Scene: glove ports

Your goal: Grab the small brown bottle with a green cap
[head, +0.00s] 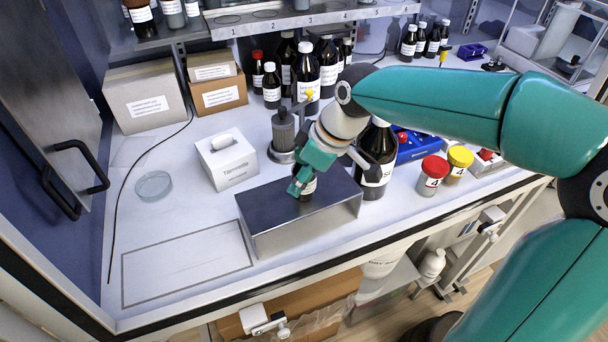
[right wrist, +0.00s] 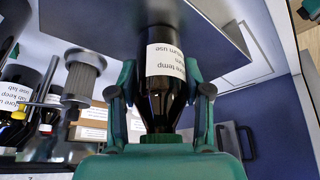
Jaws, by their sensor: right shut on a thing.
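A small brown bottle (head: 308,190) with a white label is at the top of a brushed metal box (head: 268,222) in the middle of the bench. My right gripper (head: 301,181) reaches down over it from above. In the right wrist view the dark bottle (right wrist: 162,102) sits between the two fingers of my right gripper (right wrist: 163,92), which are closed against its sides. Its base is close to the metal surface; I cannot tell if they touch. My left gripper is not in view.
A large brown bottle (head: 378,150) stands right behind the metal box. A white tissue box (head: 228,162) and a glass dish (head: 154,185) are to the left. Red-capped (head: 433,175) and yellow-capped (head: 459,164) jars stand to the right. The marked front-left bench area is clear.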

